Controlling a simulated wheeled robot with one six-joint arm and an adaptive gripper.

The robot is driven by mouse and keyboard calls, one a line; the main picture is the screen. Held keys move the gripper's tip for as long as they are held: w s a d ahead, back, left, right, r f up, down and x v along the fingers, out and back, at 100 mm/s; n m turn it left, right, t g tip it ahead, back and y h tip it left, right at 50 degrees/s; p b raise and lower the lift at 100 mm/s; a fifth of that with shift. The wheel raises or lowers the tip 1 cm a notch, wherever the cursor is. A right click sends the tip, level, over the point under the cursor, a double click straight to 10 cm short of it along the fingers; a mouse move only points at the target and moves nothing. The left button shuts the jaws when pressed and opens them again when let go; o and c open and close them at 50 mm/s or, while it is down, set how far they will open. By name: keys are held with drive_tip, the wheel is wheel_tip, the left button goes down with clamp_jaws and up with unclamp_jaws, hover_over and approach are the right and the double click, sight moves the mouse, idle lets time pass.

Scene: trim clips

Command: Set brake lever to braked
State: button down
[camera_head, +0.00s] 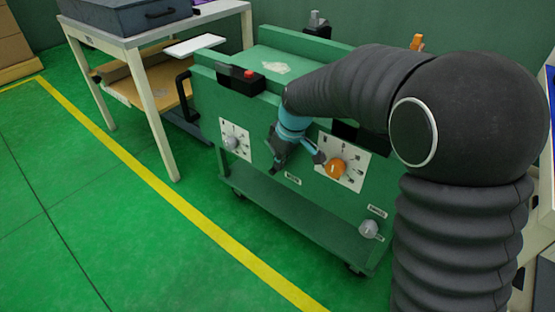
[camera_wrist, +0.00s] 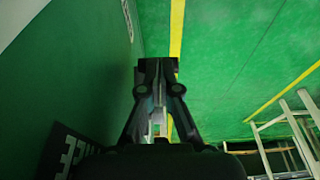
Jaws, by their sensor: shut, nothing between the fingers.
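A grey knob-like handle (camera_head: 369,229) sits low at the right end of the green cart's front panel, with small white labels above and below it. It may be the brake lever; the label text is too small to read surely. My gripper (camera_head: 278,160) is in front of the panel's middle, to the left of and above that handle and well apart from it. In the wrist view my gripper's fingers (camera_wrist: 157,68) are together with nothing between them. The handle is not seen in the wrist view.
The green cart (camera_head: 310,212) also carries an orange dial (camera_head: 337,168) and a grey dial (camera_head: 231,142) on white plates, close to my gripper. A red-button box (camera_head: 241,79) sits on its top edge. A table (camera_head: 110,42) stands at left. Green floor in front is clear.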

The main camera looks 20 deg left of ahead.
drive_tip(key=shift+r, duration=0.15)
drive_tip(key=shift+a+r+p, duration=0.1)
drive_tip(key=shift+r+p, duration=0.45)
drive_tip(key=shift+r, duration=0.3)
drive_tip(key=v, duration=1.2)
drive_tip(key=shift+s, duration=0.1)
